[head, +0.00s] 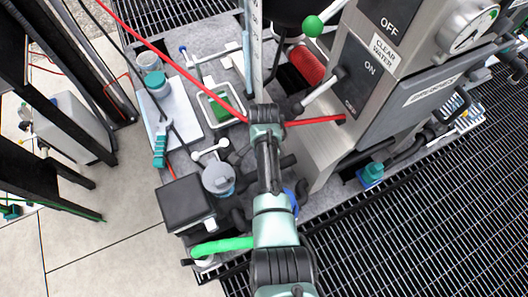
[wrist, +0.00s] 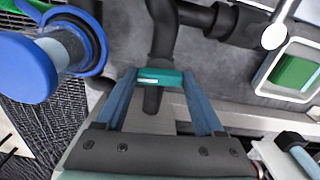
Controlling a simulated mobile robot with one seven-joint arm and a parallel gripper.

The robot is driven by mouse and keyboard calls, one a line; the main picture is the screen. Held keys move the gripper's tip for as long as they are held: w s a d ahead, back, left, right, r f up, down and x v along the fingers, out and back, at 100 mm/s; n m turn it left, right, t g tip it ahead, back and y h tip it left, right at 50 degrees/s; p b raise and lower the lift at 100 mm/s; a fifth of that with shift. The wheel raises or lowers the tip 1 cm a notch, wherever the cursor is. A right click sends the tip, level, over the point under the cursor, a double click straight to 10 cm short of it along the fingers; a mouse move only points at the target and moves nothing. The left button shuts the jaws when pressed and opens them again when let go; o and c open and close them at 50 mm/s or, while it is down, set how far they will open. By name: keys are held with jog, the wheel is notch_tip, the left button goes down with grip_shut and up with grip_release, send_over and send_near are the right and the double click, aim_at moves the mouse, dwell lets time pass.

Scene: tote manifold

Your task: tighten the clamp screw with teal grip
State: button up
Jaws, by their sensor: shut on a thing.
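In the wrist view, the teal grip (wrist: 160,78) of the clamp screw lies crosswise between the two blue fingers of my gripper (wrist: 160,80). The fingers close on its two ends. A dark pipe (wrist: 166,35) runs just beyond the grip, and a dark rounded part shows below it. The screw's thread and the clamp's seat cannot be made out. In the head view my arm covers the middle of the bench, and the gripper and the grip are hidden behind it.
A blue round handle (wrist: 30,68) stands left of my gripper. A white-knobbed lever (wrist: 274,36) and a white-rimmed tray with a green block (wrist: 296,69) are to the right. In the head view, a steel control cabinet (head: 340,100) stands right of my arm, and a black box (head: 186,201) sits left.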

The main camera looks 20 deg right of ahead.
jog(key=shift+d+r+m, duration=0.1)
jog(key=shift+m, duration=0.6)
jog(key=o, duration=1.4)
notch_tip(320, 180, up, 13)
jog(key=shift+f+p, duration=0.1)
jog(key=shift+p, duration=0.45)
